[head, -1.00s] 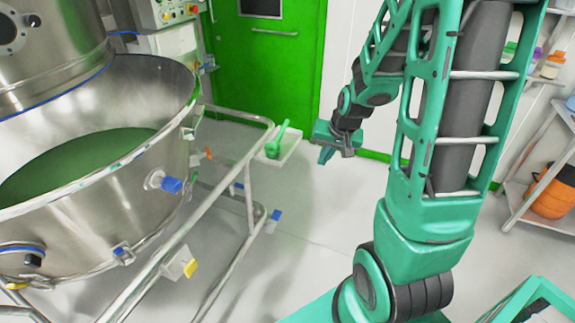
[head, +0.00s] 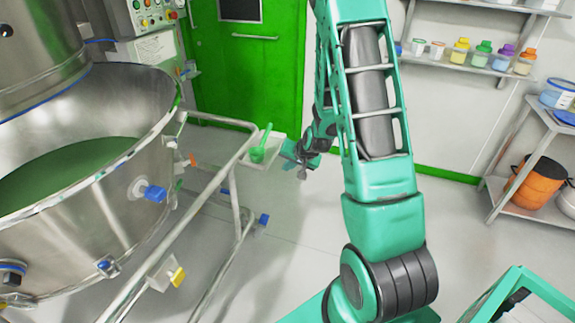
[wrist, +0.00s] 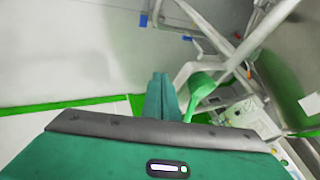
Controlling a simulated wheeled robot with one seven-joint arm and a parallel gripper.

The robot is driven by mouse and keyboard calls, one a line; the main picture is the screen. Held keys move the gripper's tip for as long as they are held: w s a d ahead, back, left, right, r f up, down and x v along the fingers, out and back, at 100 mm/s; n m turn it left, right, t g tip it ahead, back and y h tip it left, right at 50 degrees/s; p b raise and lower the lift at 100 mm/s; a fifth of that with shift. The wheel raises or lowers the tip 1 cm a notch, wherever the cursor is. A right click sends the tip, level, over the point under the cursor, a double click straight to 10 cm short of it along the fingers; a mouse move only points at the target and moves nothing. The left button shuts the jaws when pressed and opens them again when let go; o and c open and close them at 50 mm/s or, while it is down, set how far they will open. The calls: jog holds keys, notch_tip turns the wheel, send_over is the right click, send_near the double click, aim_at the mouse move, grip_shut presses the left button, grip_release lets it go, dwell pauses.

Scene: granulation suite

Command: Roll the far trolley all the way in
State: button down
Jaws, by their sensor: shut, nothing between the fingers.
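The trolley is a tubular steel frame (head: 208,190) at left in the head view, around a large steel bowl (head: 110,215) with green contents. A small side tray (head: 275,143) at the frame's far end holds a green scoop (head: 259,152). My gripper (head: 301,168) is just right of this tray, its fingers shut and empty. In the wrist view my fingers (wrist: 161,95) sit close beside the scoop (wrist: 198,90), with the frame (wrist: 225,50) behind. I cannot tell whether they touch anything. The trolley's wheels are not clearly seen.
A green door (head: 245,70) and a control panel (head: 150,20) stand behind. A shelf of bottles (head: 460,60) and a rack with an orange bucket (head: 535,185) are at right. Grey floor (head: 290,230) is clear between the trolley and my arm.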

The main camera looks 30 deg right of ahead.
jog(key=w+a+f, duration=0.2)
jog(key=w+f, duration=0.2)
jog(key=w, duration=0.2)
jog(key=shift+a+r, duration=0.1)
jog(key=shift+a, duration=0.1)
jog(key=shift+w+d, duration=0.1)
